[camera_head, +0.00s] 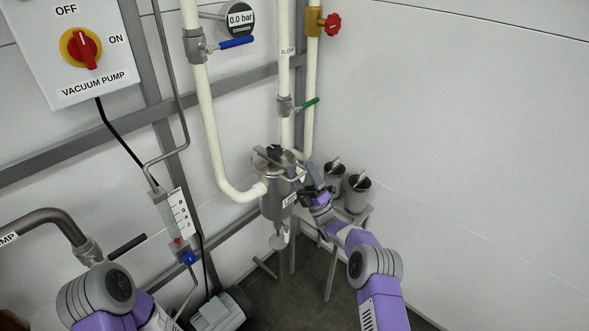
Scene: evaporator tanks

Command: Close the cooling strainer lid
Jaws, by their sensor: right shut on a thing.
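The cooling strainer (277,203) is a grey metal cylinder with a small label, standing in the corner between the pale pipes. Its lid (268,162) shows at the top, with a metal bar and a dark knob over it. The lid appears to lie across the rim, but whether it is fully seated is too small to tell. My right gripper (308,187) is at the strainer's right side, near the bar's end, and is shut on a part there. The fingers hide which part it is. My left arm shows at the bottom left; its gripper is out of view.
Two metal canisters (355,194) with scoops stand on a small stand right of my right gripper. Pale pipes with a blue-handled valve (236,43) and a green-handled valve (310,103) rise around the strainer. A motor (220,312) sits on the floor. The right wall is bare.

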